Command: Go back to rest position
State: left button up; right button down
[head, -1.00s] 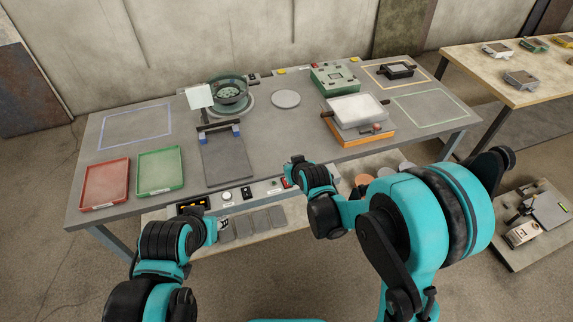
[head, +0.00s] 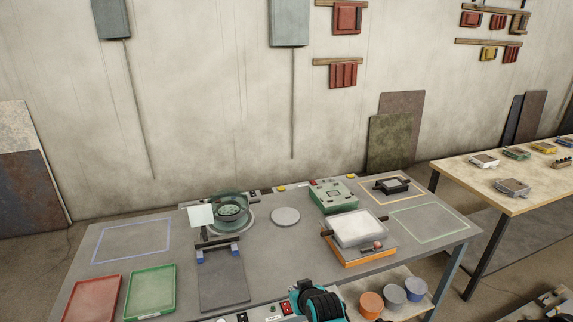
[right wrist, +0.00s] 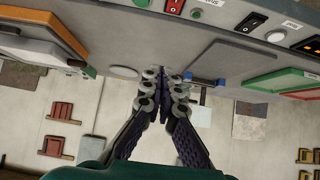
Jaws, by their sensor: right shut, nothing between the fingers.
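My right gripper (right wrist: 164,76) shows in the right wrist view with its two fingers together at the tips and nothing between them. In the head view, only a teal and black part of my right arm shows at the bottom edge, in front of the table (head: 275,258); the fingers cannot be made out there. My left gripper is out of view.
The table bears a red tray (head: 75,311), a green tray (head: 130,314), a round green-rimmed bowl (head: 229,213), a grey disc (head: 285,216) and a white-topped orange unit (head: 365,257). Several cups stand on a lower shelf. A second table (head: 470,175) stands right.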

jog(key=s+d+r+m+g+h, duration=0.1)
jog(key=s+d+r, duration=0.2)
jog(key=s+d, duration=0.4)
jog(key=s+d+r+m+g+h, duration=0.1)
jog(key=s+d+r, duration=0.3)
jog(key=s, duration=1.2)
jog(key=d+m, duration=0.1)
jog(key=d, duration=0.3)
jog(key=shift+h+b, duration=0.3)
jog(key=shift+h, duration=0.1)
